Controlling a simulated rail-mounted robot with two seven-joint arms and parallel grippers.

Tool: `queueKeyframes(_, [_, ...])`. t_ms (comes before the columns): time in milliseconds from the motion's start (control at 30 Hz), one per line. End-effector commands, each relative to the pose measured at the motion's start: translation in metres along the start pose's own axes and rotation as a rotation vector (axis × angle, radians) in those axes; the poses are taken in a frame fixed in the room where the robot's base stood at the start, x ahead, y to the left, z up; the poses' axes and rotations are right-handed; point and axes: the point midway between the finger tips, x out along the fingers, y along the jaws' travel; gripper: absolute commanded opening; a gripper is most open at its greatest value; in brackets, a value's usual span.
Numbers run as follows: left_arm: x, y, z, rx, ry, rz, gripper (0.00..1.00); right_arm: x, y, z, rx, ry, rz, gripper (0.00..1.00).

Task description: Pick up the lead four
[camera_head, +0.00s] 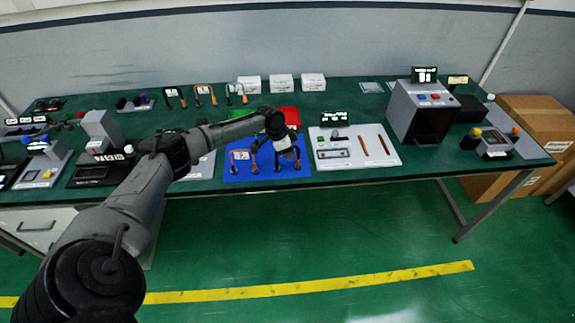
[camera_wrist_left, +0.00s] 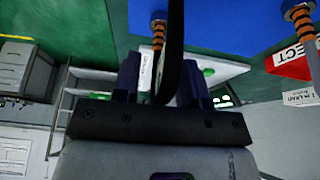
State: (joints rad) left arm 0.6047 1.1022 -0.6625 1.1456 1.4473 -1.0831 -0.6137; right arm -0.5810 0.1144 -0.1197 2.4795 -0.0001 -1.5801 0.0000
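A blue mat (camera_head: 262,176) lies near the front edge of the table. One orange-and-black lead (camera_head: 233,156) with a white label stands at its left. My left gripper (camera_head: 286,158) points down over the mat's right part, at another lead that it largely hides. In the left wrist view, the fingers (camera_wrist_left: 162,85) are apart with a black lead (camera_wrist_left: 174,45) between them. A gap shows beside the lead, and no firm hold is visible. I cannot read the lead's number. My right gripper is out of view.
Right of the mat is a white panel (camera_head: 325,163) with a small display and rods. A red mat (camera_head: 289,114) is behind the arm. More labelled leads (camera_head: 205,95) and white boxes (camera_head: 281,83) stand at the back. A grey oven-like unit (camera_head: 421,114) stands farther right.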

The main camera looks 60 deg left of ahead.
Motion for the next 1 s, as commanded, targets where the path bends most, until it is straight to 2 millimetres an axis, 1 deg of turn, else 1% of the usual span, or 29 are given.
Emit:
queueKeyframes(33, [0.0, 0.0, 0.0, 0.0, 0.0, 0.0, 0.34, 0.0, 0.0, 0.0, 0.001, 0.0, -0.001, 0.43])
queueKeyframes(300, [0.0, 0.0, 0.0, 0.0, -0.001, 0.0, 0.08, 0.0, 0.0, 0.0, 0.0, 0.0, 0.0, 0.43])
queueKeyframes(400, [0.0, 0.0, 0.0, 0.0, -0.001, 0.001, 0.0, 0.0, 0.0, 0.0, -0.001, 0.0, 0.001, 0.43])
queueKeyframes(767, [-0.001, 0.0, 0.0, 0.0, 0.0, 0.0, 0.0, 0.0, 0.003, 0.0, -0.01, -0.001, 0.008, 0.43])
queueKeyframes(867, [-0.004, 0.0, -0.002, 0.001, 0.001, 0.0, 0.0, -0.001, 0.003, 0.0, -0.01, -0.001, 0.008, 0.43])
queueKeyframes(1000, [-0.015, 0.0, -0.006, 0.001, 0.001, 0.0, 0.0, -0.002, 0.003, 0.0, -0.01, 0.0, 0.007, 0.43])
